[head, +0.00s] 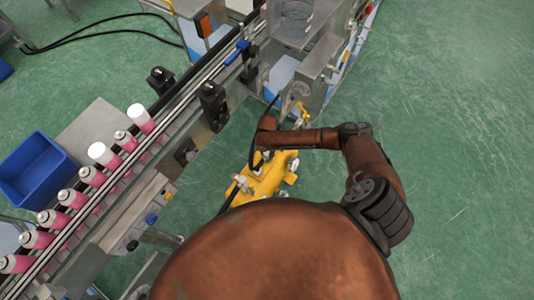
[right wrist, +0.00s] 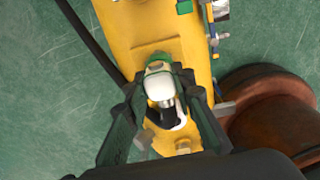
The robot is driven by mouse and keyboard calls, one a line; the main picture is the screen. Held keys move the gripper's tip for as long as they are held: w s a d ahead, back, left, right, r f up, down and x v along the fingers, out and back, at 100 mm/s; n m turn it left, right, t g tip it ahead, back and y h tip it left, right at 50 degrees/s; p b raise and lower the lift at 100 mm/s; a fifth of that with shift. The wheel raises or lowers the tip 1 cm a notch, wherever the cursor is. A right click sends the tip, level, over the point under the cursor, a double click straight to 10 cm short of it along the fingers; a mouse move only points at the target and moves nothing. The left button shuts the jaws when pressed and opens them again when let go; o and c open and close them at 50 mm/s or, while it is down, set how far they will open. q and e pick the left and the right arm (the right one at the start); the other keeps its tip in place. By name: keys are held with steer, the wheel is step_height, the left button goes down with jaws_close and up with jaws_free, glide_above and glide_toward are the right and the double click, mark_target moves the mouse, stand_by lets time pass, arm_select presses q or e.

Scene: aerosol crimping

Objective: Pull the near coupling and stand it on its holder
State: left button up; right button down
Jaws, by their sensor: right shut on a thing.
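The near coupling (right wrist: 160,84), a white and metal piece with a green part at its far end, shows between the fingers in the right wrist view. My right gripper (right wrist: 163,98) is shut on it, with one dark finger on each side. The coupling is above the yellow manifold body (right wrist: 140,22), which also shows on the floor side in the head view (head: 266,184). I cannot tell whether the coupling is still seated. In the head view the gripper is small and partly hidden by my arm. I cannot make out the holder. My left gripper is out of view.
Metal fittings (right wrist: 183,146) sit on the manifold near the gripper. A black hose (right wrist: 90,38) runs beside it. The conveyor (head: 125,165) with several pink cans and a blue bin (head: 38,170) stand to the left. Green floor at right is clear.

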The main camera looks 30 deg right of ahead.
stand_by(0.7)
steer(key=c, duration=1.6)
jaws_free()
steer(key=shift+r, duration=0.2)
step_height(320, 180, up, 12)
steer(key=shift+f, duration=0.25)
